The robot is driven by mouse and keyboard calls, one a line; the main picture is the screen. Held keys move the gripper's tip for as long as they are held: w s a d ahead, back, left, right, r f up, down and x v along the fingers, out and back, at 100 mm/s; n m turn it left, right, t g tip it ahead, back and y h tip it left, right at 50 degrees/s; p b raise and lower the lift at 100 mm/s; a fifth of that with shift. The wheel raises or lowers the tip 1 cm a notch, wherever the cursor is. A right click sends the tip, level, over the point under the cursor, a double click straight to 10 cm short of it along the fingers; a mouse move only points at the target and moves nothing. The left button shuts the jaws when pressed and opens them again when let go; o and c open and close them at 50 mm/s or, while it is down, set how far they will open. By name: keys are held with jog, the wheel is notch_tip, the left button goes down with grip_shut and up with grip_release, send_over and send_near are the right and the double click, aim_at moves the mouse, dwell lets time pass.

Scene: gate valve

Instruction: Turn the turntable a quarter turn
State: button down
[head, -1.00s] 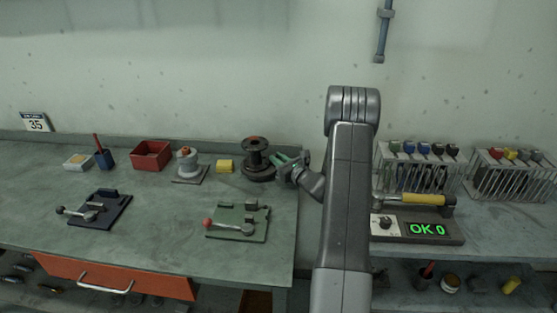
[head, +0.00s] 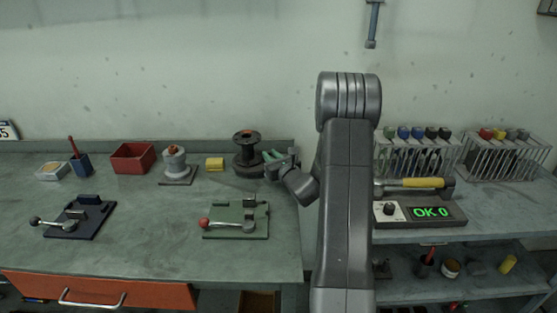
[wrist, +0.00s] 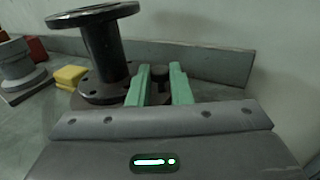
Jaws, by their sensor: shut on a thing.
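The turntable (head: 250,170) is a low dark disc at the back right of the left bench. A dark flanged spool piece (head: 247,149) stands upright on it. In the wrist view the spool (wrist: 102,50) shows at upper left, with a bolted lower flange. My gripper (head: 271,155) is at the right side of the turntable. In the wrist view its green fingers (wrist: 159,70) are shut on a short dark upright peg (wrist: 158,74) beside the spool's flange. The peg's lower end and its join to the disc are hard to make out.
A yellow block (head: 214,164) and a grey valve-like piece (head: 175,162) stand left of the turntable. A green plate with a red-knobbed lever (head: 236,220) lies in front. A low back rail (wrist: 200,60) runs behind. A gap separates the benches.

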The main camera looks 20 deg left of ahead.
dwell(0.3)
jog(key=c, duration=1.3)
grip_release()
jog(key=b+v, duration=0.2)
jog(key=v, duration=1.2)
jog(key=shift+a, duration=0.15)
